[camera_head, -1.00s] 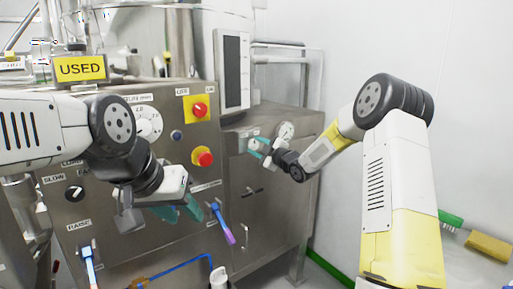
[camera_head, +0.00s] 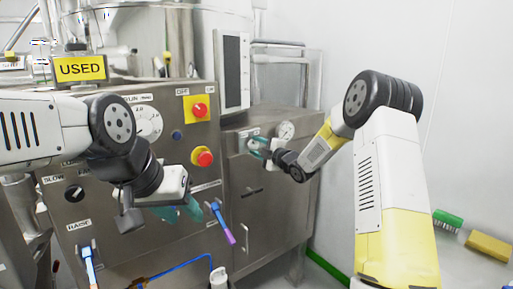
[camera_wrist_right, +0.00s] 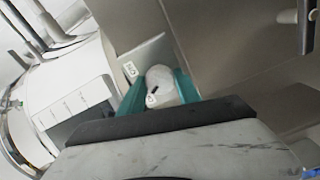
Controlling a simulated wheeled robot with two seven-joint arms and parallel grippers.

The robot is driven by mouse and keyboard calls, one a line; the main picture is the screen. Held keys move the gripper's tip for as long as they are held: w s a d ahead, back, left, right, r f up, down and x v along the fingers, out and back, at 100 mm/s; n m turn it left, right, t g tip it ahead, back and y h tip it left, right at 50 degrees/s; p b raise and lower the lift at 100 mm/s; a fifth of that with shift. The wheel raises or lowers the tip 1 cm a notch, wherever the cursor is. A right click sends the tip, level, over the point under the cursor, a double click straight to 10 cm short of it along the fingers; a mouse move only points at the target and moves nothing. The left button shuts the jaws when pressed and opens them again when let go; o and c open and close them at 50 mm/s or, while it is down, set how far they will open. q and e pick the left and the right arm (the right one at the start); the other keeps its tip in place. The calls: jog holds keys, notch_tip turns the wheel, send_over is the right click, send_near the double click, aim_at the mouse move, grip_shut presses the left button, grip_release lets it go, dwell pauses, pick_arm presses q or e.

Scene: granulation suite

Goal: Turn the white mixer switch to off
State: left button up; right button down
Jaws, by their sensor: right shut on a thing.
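The white mixer switch (camera_wrist_right: 160,82) is a round white knob with a dark mark, on the steel cabinet front. In the right wrist view it sits between the teal fingers of my right gripper (camera_wrist_right: 160,92), which is shut on it.
The main panel carries a yellow-backed red switch (camera_head: 200,108), a red stop button (camera_head: 203,157) and a purple-and-blue handle (camera_head: 222,222) close to my left gripper.

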jog(key=c, duration=0.9)
grip_release()
jog(key=shift+o, duration=0.2)
jog(key=v, duration=0.8)
